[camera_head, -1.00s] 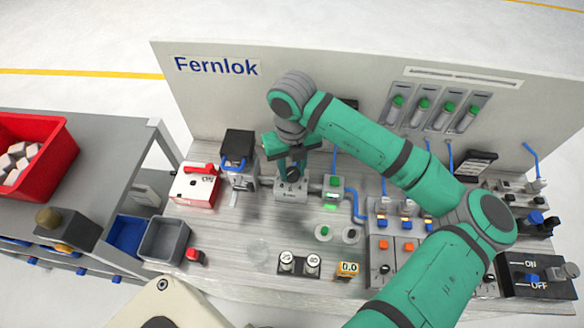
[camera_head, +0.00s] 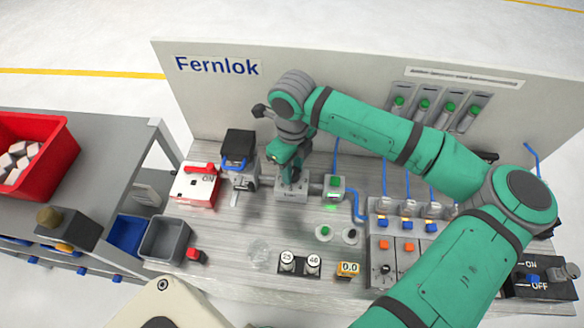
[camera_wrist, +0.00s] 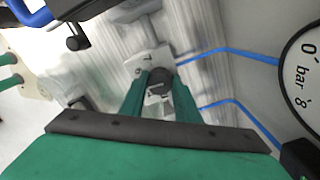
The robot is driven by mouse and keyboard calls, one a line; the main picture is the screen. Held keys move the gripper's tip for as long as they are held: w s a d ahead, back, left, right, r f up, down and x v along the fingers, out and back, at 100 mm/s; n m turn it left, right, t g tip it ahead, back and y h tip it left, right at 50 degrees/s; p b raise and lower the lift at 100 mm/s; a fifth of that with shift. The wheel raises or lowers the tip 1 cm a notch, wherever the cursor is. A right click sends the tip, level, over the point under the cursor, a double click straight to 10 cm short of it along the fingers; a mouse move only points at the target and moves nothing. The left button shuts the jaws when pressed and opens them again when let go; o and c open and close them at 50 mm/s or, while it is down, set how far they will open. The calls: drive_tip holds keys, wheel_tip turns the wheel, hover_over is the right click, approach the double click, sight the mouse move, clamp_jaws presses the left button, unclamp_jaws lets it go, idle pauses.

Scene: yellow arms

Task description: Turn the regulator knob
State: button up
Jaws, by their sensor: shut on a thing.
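The regulator is a grey block (camera_head: 292,191) on the bench, left of a box with a green button. Its dark round knob (camera_wrist: 160,79) shows between my fingers in the wrist view. My gripper (camera_wrist: 162,92) is shut on the knob, one green finger on each side, reaching down from above. In the head view my gripper (camera_head: 291,176) covers the knob. The pale regulator body (camera_wrist: 148,60) shows beyond the fingertips in the wrist view.
A green-button box (camera_head: 334,188) stands right of the regulator, a black-topped device (camera_head: 239,158) left. A pressure gauge (camera_wrist: 303,78) marked bar and blue hoses (camera_wrist: 228,52) are close by in the wrist view. Small weights (camera_head: 287,261) stand at the front.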

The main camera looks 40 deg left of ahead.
sight(293, 172)
drive_tip(key=n, duration=0.5)
drive_tip(key=shift+n, duration=0.4)
idle(0.4)
drive_tip(key=o, duration=1)
drive_tip(key=shift+o, duration=0.2)
drive_tip(key=shift+r, duration=0.1)
wheel_tip(293, 172, up, 11)
drive_tip(key=shift+d+f, duration=0.1)
drive_tip(key=shift+f, duration=0.1)
